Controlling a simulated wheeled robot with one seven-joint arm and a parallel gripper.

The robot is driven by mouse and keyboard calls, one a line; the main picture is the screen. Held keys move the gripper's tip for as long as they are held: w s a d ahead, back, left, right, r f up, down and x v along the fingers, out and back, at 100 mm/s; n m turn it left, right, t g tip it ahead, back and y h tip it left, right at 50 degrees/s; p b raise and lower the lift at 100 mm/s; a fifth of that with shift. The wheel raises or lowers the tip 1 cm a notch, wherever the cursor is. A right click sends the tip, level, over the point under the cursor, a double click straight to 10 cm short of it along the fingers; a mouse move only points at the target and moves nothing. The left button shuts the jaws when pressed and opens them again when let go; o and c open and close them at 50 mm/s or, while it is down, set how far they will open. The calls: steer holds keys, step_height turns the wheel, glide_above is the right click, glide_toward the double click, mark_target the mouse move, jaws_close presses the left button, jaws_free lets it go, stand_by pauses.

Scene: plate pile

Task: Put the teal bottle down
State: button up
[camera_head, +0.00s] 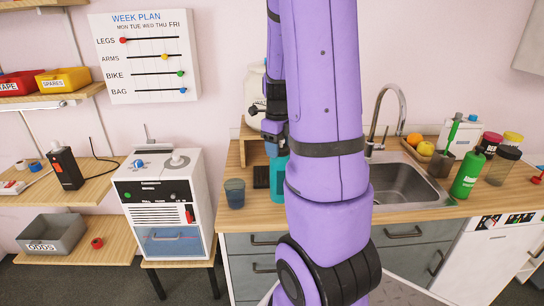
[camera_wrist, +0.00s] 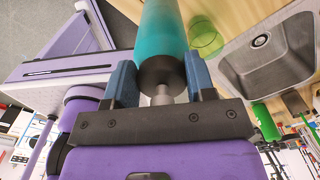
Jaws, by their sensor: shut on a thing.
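The teal bottle (camera_wrist: 164,28) is between the two blue fingers of my gripper (camera_wrist: 160,72) in the wrist view. My gripper is shut on it near its dark cap end. In the head view, the teal bottle (camera_head: 277,182) shows as a strip beside my purple arm, over the wooden counter (camera_head: 240,160) left of the sink.
A dark blue cup (camera_head: 234,193) stands left of the bottle. A green cup (camera_wrist: 205,38) is between bottle and sink in the wrist view. The sink (camera_head: 412,185) is to the right, with a green bottle (camera_head: 467,175) and jars beyond. Some counter around the blue cup is clear.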

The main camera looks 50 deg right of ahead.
steer(key=shift+w, duration=0.45)
steer(key=shift+w+a+f, duration=0.1)
steer(key=shift+w+f, duration=0.15)
steer(key=shift+f, duration=0.7)
steer(key=shift+w+f, duration=0.2)
steer(key=shift+f, duration=0.85)
steer(key=o, duration=1.3)
steer(key=shift+c, duration=0.2)
